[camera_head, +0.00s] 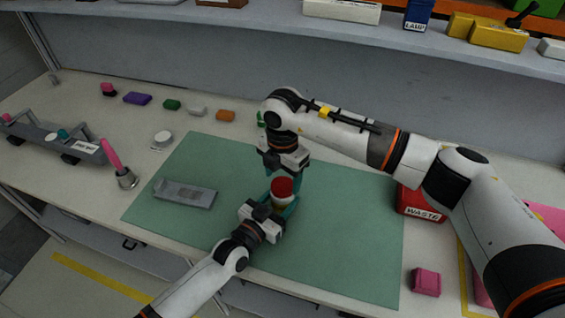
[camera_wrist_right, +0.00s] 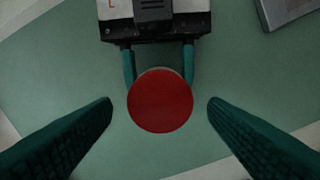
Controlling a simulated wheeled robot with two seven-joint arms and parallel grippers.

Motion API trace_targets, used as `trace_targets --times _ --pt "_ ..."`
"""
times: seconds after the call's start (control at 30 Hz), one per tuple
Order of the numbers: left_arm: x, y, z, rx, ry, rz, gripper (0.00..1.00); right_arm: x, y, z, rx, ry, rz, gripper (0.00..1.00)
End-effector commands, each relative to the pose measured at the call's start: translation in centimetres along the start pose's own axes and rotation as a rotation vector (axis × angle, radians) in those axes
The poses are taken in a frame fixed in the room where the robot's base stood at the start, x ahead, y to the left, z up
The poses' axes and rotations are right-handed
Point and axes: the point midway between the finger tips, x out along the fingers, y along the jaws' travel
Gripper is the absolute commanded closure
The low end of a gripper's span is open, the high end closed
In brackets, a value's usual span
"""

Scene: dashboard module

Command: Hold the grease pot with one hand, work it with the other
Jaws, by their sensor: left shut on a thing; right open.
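The grease pot (camera_head: 282,188) has a round red top and stands over the green mat (camera_head: 350,245). My left gripper (camera_head: 280,205) is shut on the pot's body from the near left side. In the right wrist view the red top (camera_wrist_right: 160,100) is round and seen from straight above, with the left gripper's fingers (camera_wrist_right: 158,65) on both sides of the pot. My right gripper (camera_head: 283,182) is above the pot, pointing down. In its wrist view the right gripper (camera_wrist_right: 160,108) is open, with one finger on each side of the red top and a gap to both.
A grey metal plate (camera_head: 185,193) lies on the mat at left. A red waste bin (camera_head: 420,205) and a pink block (camera_head: 426,281) are at right. The right part of the mat is clear.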

Motion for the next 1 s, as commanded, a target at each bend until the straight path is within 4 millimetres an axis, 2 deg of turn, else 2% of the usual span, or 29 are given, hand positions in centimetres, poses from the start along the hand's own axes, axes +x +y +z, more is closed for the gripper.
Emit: trace_targets --times 0.03,0.2,0.5,0.77,0.8,1.0 --pt "0.0 0.0 -0.1 0.0 0.003 0.0 1.0 0.7 0.0 0.1 0.0 -0.002 0.001 0.32" --pt "0.0 0.0 -0.1 0.0 0.003 0.0 1.0 1.9 0.0 0.0 -0.002 -0.001 -0.001 0.32" --pt "0.0 0.0 -0.1 0.0 0.003 0.0 1.0 2.1 0.0 0.0 -0.002 0.0 -0.001 0.32" --pt "0.0 0.0 -0.1 0.0 0.004 0.0 1.0 2.1 0.0 0.0 -0.002 0.0 -0.001 0.74" --pt "0.0 0.0 -0.1 0.0 0.004 0.0 1.0 2.1 0.0 0.0 -0.002 0.0 -0.001 0.77" --pt "0.0 0.0 -0.1 0.0 0.004 0.0 1.0 2.0 0.0 0.0 -0.067 0.001 -0.001 0.77"
